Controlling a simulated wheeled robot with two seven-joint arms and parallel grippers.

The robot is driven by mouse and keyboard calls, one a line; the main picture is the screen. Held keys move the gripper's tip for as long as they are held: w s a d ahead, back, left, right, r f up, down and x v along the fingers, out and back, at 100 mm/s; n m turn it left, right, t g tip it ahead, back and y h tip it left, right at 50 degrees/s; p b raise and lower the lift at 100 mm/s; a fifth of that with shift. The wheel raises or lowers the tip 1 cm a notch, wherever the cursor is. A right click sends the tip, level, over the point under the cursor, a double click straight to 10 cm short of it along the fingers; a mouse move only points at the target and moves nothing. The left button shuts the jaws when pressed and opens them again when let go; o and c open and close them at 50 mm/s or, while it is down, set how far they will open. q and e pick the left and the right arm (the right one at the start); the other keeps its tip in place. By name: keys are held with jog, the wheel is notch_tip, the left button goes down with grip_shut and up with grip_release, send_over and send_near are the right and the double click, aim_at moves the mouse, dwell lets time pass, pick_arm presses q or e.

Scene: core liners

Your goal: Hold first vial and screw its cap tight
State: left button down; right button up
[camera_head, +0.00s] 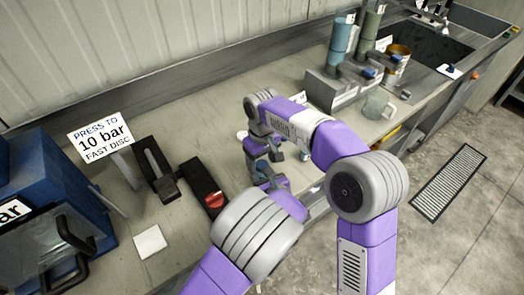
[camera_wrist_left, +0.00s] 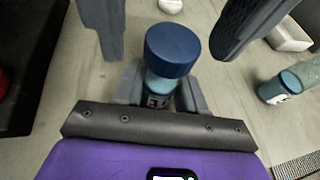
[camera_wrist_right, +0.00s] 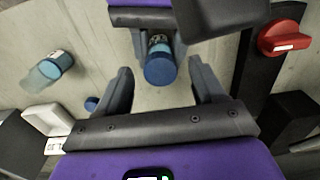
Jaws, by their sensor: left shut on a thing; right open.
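The first vial (camera_wrist_left: 160,86) is clear with a label and a blue cap (camera_wrist_left: 167,50) on its top. My left gripper (camera_wrist_left: 160,92) is shut on the vial's body below the cap and holds it upright. My right gripper (camera_wrist_right: 163,85) is open, its fingers on either side of the blue cap, with gaps showing between fingers and cap. The vial also shows in the right wrist view (camera_wrist_right: 160,68), seen from above. Whether the cap is tight cannot be told. In the head view the grippers meet low over the bench and the vial is not clearly visible.
Another blue-ended vial (camera_wrist_right: 50,68) lies on the bench, near a white tray (camera_wrist_right: 45,118) and a small blue piece (camera_wrist_right: 91,103). A dark fixture with a red knob (camera_head: 214,200) stands left of the grippers, beside a blue press (camera_head: 50,200). A glass mug (camera_head: 378,104) stands behind.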

aim_at(264, 177)
notch_tip(264, 177, up, 12)
jog(key=shift+f, duration=0.25)
pick_arm(q)
jog(key=c, duration=0.6)
grip_release()
jog(key=shift+o, duration=0.2)
jog(key=p+v, duration=0.1)
jog(key=v, duration=0.6)
jog(key=shift+s+d+r, duration=0.1)
jog(key=shift+s+r, duration=0.05)
jog(key=shift+s, duration=0.1)
pick_arm(e)
jog(key=shift+r, duration=0.7)
pick_arm(q)
jog(key=shift+r+p, duration=0.1)
jog(key=shift+p, duration=0.2)
pick_arm(e)
jog(key=shift+r, duration=0.1)
